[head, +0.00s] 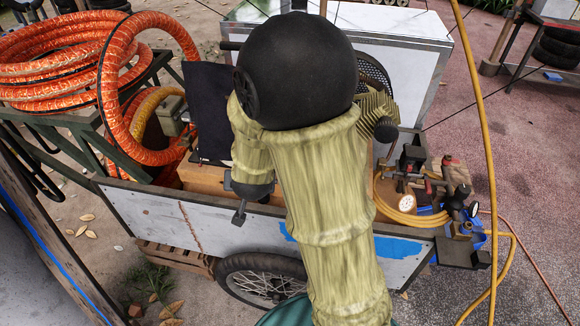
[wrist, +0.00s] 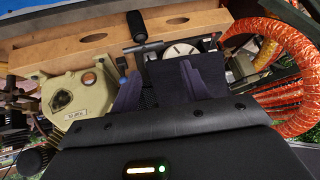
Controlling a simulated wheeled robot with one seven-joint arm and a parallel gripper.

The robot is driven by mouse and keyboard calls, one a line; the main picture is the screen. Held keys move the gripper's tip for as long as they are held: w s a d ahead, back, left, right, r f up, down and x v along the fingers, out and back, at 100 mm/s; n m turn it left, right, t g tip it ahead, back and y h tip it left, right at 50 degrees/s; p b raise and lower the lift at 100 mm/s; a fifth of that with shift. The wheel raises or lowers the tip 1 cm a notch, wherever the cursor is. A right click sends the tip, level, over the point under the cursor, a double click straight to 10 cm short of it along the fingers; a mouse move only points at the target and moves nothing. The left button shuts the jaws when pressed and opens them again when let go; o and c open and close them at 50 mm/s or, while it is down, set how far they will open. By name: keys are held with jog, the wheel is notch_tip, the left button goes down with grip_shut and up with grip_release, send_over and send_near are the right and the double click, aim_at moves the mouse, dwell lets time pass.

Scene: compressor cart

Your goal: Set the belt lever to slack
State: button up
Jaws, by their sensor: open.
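In the wrist view a lever with a thick black grip (wrist: 137,27) stands out over the wooden board, with a thin dark bar crossing near its base. It looks like the belt lever; no slack marking is readable. My gripper (wrist: 160,85) shows two purple-grey fingers spread apart with a dark surface behind them and nothing held. The lever lies beyond the fingertips, toward the top of the picture, and is not between them. In the head view my arm hides the gripper, and I cannot make out the lever surely.
A cream engine cover (wrist: 75,103) lies left of the fingers, beside the wooden board (wrist: 195,25). Orange hose coils (wrist: 285,50) are at the right; they also show in the head view (head: 60,65). Gauges and valves (head: 410,190) stand at the cart's right end.

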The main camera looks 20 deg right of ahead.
jog(key=w+d+f+m+t+h+b, duration=0.1)
jog(key=d+f+m+h+b, duration=0.1)
jog(key=f+m+h+b, duration=0.1)
jog(key=w+d+f+m+t+h+b, duration=0.1)
jog(key=f+m+t+h+b, duration=0.1)
jog(key=f+h+b, duration=0.4)
jog(key=h, duration=0.3)
jog(key=shift+w+d+m+h+b, duration=0.25)
jog(key=shift+d+m+h+b, duration=0.05)
jog(key=shift+d+m+b, duration=0.1)
jog(key=shift+w+f, duration=0.1)
jog(key=shift+t, duration=0.3)
jog(key=x, duration=1.7)
jog(key=shift+w+d+f, duration=0.1)
jog(key=shift+d, duration=0.05)
jog(key=shift+p, duration=0.3)
grip_shut()
